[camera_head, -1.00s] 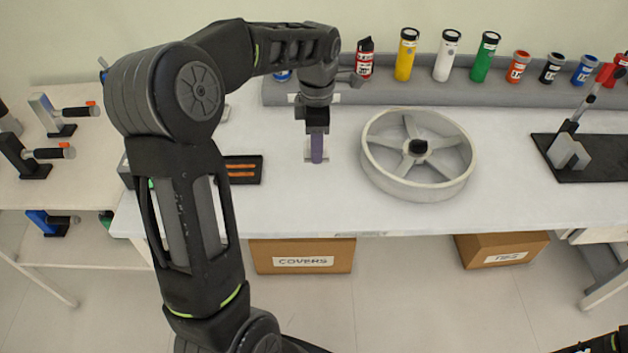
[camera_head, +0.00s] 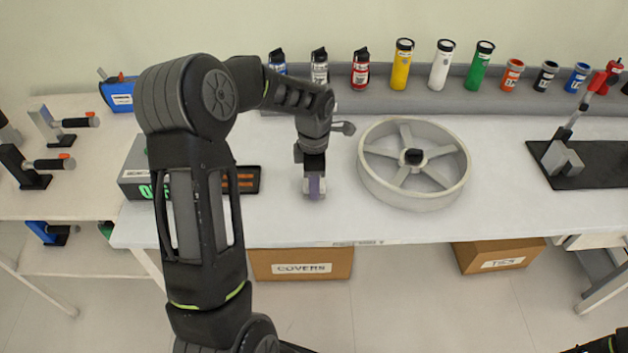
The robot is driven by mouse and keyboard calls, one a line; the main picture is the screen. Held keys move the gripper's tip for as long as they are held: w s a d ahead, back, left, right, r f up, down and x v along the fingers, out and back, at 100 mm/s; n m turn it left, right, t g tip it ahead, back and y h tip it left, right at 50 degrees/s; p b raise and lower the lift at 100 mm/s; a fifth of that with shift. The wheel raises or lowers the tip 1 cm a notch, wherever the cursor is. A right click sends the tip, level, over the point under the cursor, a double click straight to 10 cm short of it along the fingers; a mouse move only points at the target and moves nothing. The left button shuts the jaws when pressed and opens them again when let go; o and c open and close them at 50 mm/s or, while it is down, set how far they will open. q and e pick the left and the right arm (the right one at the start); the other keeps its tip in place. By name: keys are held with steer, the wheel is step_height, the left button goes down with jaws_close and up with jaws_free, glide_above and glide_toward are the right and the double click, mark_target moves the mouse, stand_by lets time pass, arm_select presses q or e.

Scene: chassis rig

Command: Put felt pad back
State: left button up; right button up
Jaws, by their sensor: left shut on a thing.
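My left gripper (camera_head: 315,190) is over the white bench, left of the grey spoked wheel. No other felt pad can be made out. My right gripper is out of view; only a bit of that arm shows in the bottom right corner.
The spoked wheel (camera_head: 414,163) lies on the bench (camera_head: 300,225). A dark tray with orange strips (camera_head: 241,180) and a grey box with green digits (camera_head: 135,172) are left. Several bottles line the back ledge. A clamp on a black plate (camera_head: 590,165) stands right.

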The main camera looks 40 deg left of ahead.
arm_select(q)
steer(key=shift+f, duration=0.1)
steer(key=shift+f, duration=0.1)
steer(key=o, duration=1.2)
step_height(320, 180, up, 12)
steer(key=shift+r+b, duration=0.1)
steer(key=shift+b, duration=0.75)
